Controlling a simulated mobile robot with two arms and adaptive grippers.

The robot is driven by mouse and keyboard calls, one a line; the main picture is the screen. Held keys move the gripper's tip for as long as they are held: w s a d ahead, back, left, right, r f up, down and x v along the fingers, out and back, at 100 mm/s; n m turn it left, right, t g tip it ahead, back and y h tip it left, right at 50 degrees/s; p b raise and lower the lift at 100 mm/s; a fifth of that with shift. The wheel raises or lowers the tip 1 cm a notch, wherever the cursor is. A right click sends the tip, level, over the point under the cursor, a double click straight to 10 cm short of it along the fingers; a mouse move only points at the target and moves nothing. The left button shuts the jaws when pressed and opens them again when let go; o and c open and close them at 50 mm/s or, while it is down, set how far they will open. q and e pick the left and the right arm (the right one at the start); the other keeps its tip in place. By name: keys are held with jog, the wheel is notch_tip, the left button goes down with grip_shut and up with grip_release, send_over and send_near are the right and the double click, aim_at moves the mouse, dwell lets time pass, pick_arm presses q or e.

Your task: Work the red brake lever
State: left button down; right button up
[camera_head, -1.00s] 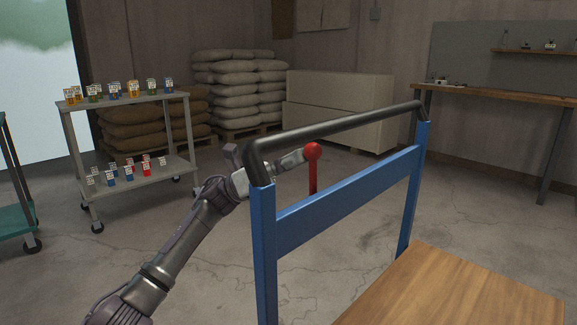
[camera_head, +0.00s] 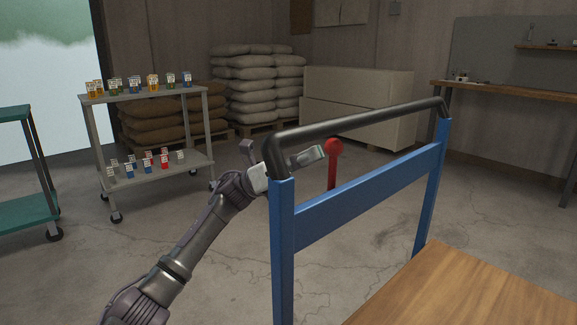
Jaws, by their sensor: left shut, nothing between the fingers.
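The red brake lever (camera_head: 333,165) stands upright behind the blue frame of a cart, with a round red knob on top. The blue rail hides its lower end. My left gripper (camera_head: 318,153) is shut and empty, with its tip just left of the knob. A small gap seems to lie between tip and knob, though I cannot be sure they are apart. The cart's black handle bar partly covers the gripper. My right gripper is not in view.
The cart's blue frame (camera_head: 365,190) and black handle bar (camera_head: 375,118) stand close to my left arm. The wooden deck (camera_head: 450,290) is at lower right. A grey shelf cart (camera_head: 150,95) with small containers stands at left. Sacks (camera_head: 255,90) are stacked behind; open floor lies between.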

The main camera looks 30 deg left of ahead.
pick_arm(q)
jog(key=v, duration=1.1)
jog(key=shift+s+f, duration=0.1)
jog(key=shift+f, duration=0.05)
